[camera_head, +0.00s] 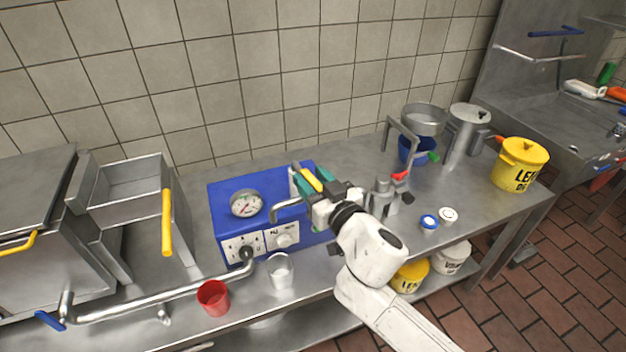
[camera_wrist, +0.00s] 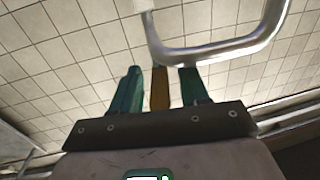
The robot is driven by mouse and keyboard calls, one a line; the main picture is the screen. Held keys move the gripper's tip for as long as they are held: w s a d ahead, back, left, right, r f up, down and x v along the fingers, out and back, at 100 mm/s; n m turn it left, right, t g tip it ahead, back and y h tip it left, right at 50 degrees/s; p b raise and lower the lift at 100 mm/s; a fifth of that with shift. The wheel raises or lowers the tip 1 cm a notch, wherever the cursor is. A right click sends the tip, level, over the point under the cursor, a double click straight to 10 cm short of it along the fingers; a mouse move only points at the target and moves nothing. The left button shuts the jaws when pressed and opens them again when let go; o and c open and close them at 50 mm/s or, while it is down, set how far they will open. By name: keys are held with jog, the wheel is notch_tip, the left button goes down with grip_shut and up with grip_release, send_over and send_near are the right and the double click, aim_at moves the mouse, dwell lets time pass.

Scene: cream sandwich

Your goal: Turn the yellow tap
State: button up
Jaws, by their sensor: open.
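The yellow tap handle (camera_head: 311,179) is at the top of the blue machine (camera_head: 222,212). A bent silver pipe (camera_head: 287,206) comes out of the machine's front beside it. My gripper (camera_head: 308,185) is at the handle, with its green fingers on either side of it. In the wrist view the yellow handle (camera_wrist: 159,92) stands between the two green fingers of my open gripper (camera_wrist: 160,75), with a visible gap on each side. The silver pipe (camera_wrist: 215,50) crosses above the fingertips there. My wrist hides part of the machine's right side and the tap's base.
A long silver pipe (camera_head: 150,299) runs along the left front. Steel fryers are on the left. Pots and a yellow bucket (camera_head: 520,165) stand on the right. The tiled wall is behind.

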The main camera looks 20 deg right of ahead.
jog(key=shift+c, duration=0.3)
grip_shut()
